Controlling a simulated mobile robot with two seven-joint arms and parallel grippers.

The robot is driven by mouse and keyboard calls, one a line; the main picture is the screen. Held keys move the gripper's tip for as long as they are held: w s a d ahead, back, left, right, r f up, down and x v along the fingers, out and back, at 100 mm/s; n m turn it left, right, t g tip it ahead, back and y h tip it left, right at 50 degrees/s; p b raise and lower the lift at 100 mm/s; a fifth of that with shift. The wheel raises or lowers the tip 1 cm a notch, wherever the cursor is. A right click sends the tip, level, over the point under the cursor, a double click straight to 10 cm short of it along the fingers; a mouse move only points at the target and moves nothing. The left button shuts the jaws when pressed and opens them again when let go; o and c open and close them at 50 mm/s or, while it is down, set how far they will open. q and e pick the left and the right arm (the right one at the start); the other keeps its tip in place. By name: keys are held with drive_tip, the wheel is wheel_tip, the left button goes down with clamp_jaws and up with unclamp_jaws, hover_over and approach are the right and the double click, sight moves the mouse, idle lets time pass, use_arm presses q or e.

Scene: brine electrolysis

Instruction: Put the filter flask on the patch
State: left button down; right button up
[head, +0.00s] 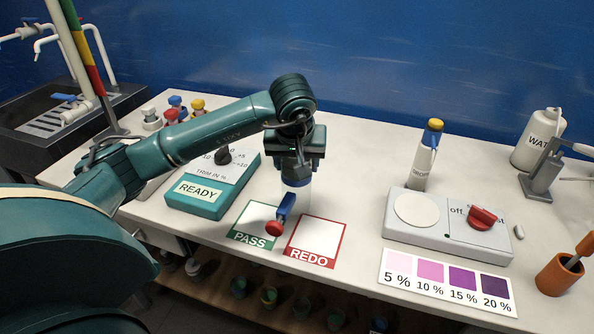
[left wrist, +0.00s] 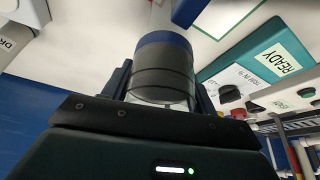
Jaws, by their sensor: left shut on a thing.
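My left gripper (head: 297,172) is shut on a round vessel, seemingly the filter flask. In the left wrist view the flask (left wrist: 163,68) has a blue band, dark grey rings and clear parts between the fingers. In the head view the gripper hides most of it; a pale part (head: 297,183) shows just below, above the patches. A blue bar with a red round end (head: 284,210) shows under it; I cannot tell if they are joined. The green-framed PASS patch (head: 244,233) and the red-framed REDO patch (head: 318,236) lie side by side. My right gripper is not in view.
The teal READY box (head: 205,203) stands left of the patches. The white plate-and-knob unit (head: 438,239) and purple colour card (head: 447,284) are to the right. A yellow-capped dropper bottle (head: 427,155) stands behind. Several small bottles (head: 176,112) stand at the back left.

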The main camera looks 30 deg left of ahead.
use_arm(q)
wheel_tip(320, 180, down, 2)
drive_tip(key=shift+f, duration=0.2)
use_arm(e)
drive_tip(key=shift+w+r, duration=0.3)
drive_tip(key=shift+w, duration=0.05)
use_arm(q)
drive_tip(key=shift+f, duration=0.1)
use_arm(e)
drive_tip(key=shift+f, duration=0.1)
use_arm(q)
drive_tip(key=c, duration=0.9)
unclamp_jaws()
drive_tip(key=shift+f, duration=0.1)
drive_tip(key=o, duration=0.5)
drive_tip(key=shift+c, duration=0.2)
